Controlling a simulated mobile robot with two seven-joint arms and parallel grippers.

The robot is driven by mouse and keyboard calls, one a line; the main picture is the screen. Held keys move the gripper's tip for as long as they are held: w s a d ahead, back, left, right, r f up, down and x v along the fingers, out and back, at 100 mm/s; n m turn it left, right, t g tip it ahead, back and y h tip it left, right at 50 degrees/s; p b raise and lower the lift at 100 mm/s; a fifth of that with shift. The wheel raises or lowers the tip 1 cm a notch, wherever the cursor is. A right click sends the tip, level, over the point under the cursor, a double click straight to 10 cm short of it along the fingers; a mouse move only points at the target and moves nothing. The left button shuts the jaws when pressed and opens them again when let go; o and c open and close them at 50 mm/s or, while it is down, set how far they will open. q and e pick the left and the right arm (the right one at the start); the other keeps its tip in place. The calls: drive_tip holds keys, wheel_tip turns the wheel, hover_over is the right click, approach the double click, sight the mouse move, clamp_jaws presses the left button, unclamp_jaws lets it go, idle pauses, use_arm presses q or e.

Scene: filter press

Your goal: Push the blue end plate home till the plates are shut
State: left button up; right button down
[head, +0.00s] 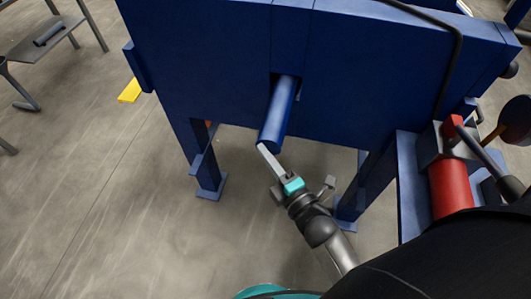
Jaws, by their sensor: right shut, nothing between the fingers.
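A large blue steel panel (200,60) fills the upper middle of the head view, standing on blue legs. I cannot tell whether it is the end plate or the press's end frame. A blue cylinder (277,112) sticks out of an opening in the panel toward me. My right gripper (264,151) is shut and empty, at the near lower end of the cylinder. Its tip looks close to or against that end; contact is unclear. The plates behind the panel are hidden. My left gripper is not in view.
A red cylinder (450,187) with grey fittings sits on a blue bracket at the right. A black cable (456,60) hangs over the panel. A dark metal stand (45,45) is at upper left. The floor (90,200) at left is clear.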

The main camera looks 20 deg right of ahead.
sight(278, 121)
drive_tip(key=w+d, duration=0.2)
drive_tip(key=w+d+b, duration=0.1)
drive_tip(key=w+d, duration=0.1)
drive_tip(key=w, duration=0.1)
drive_tip(key=w+d, duration=0.2)
drive_tip(key=shift+w+r+b, duration=0.15)
drive_tip(key=shift+r+b, duration=0.2)
drive_tip(key=shift+r, duration=0.05)
drive_tip(key=w+d+b, duration=0.1)
drive_tip(key=w+d, duration=0.1)
drive_tip(key=w, duration=0.1)
drive_tip(key=w+d+b, duration=0.2)
drive_tip(key=w, duration=0.2)
drive_tip(key=w+d+f+b, duration=0.1)
drive_tip(key=w+d, duration=0.1)
drive_tip(key=w, duration=0.2)
drive_tip(key=shift+w+d, duration=0.15)
drive_tip(key=shift+d, duration=0.2)
drive_tip(key=shift+w+d+r+b, duration=0.1)
drive_tip(key=shift+w+d+b, duration=0.45)
drive_tip(key=shift+w, duration=0.3)
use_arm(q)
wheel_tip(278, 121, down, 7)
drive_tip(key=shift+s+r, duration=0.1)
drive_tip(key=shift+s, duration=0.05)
use_arm(e)
drive_tip(key=shift+a, duration=0.1)
